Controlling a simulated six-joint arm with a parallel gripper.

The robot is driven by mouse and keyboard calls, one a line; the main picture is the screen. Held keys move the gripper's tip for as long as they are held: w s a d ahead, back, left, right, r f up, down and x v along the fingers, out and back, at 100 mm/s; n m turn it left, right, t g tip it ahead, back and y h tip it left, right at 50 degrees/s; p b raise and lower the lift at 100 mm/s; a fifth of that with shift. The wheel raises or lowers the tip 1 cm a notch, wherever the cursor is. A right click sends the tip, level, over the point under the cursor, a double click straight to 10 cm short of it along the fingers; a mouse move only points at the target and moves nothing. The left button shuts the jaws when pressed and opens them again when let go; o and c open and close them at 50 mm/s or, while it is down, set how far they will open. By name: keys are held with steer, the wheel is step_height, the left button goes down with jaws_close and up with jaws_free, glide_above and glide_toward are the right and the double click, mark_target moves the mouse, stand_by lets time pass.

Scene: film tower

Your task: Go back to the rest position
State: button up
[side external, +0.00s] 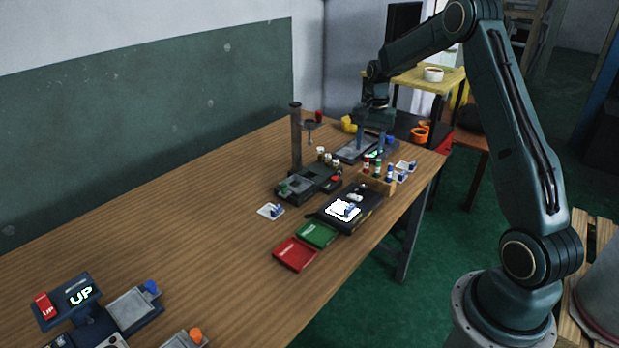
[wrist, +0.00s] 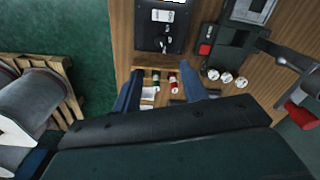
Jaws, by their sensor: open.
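My gripper (side external: 371,143) is open and empty at the far end of the wooden table, above a grey-topped dark tray (side external: 352,153). In the wrist view its two blue fingers (wrist: 162,88) stand wide apart. Small bottles with red, green and blue labels (side external: 376,171) stand in a wooden rack (side external: 379,186), just nearer the camera than the gripper. The gap between the fingertips and the tray is hard to judge.
A dark post (side external: 296,140) rises beside a grey station (side external: 305,184). White-capped bottles (side external: 327,157) stand near it. A black box with a lit panel (side external: 352,222), a green tray (side external: 316,234) and a red tray (side external: 294,254) lie nearer. The table's middle left is bare.

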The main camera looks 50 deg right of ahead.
stand_by(0.3)
steer(key=s+a+r+n+t+h, duration=0.1)
steer(key=s+a+r+n, duration=0.25)
steer(key=a+r, duration=0.5)
steer(key=s+a+r+n+t, duration=0.1)
steer(key=s+a+r+n, duration=0.3)
steer(key=a+r, duration=0.45)
steer(key=s+a+n+t, duration=0.1)
steer(key=s+a+n, duration=0.2)
steer(key=s, duration=0.6)
steer(key=s+a+n+t, duration=0.2)
steer(key=s+a+n, duration=0.1)
steer(key=s+a, duration=0.5)
steer(key=shift+s+a+r+y, duration=0.15)
steer(key=shift+s+a+y, duration=0.2)
steer(key=shift+s, duration=0.4)
